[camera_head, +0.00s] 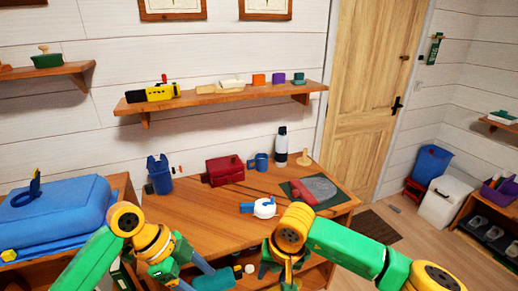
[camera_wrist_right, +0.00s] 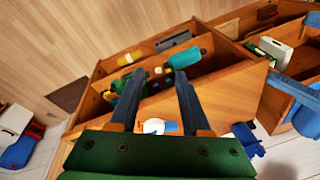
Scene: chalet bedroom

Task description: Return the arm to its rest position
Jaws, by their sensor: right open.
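My right gripper (camera_head: 283,272) hangs in front of the desk's front edge at the lower middle of the head view. In the right wrist view its two dark fingers (camera_wrist_right: 152,88) are apart, with nothing held between them. My left gripper (camera_head: 190,275) is low at the left of centre in the head view, in front of the desk. Its blue-grey fingers look apart, and I see nothing held; the picture's lower edge cuts off part of it.
The wooden desk (camera_head: 215,232) holds a white and blue round item (camera_head: 264,208), a red box (camera_head: 224,170), a blue mug (camera_head: 261,161) and a bottle (camera_head: 281,144). A blue case (camera_head: 60,212) lies at left. A teal bottle (camera_wrist_right: 184,57) is on the shelf below.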

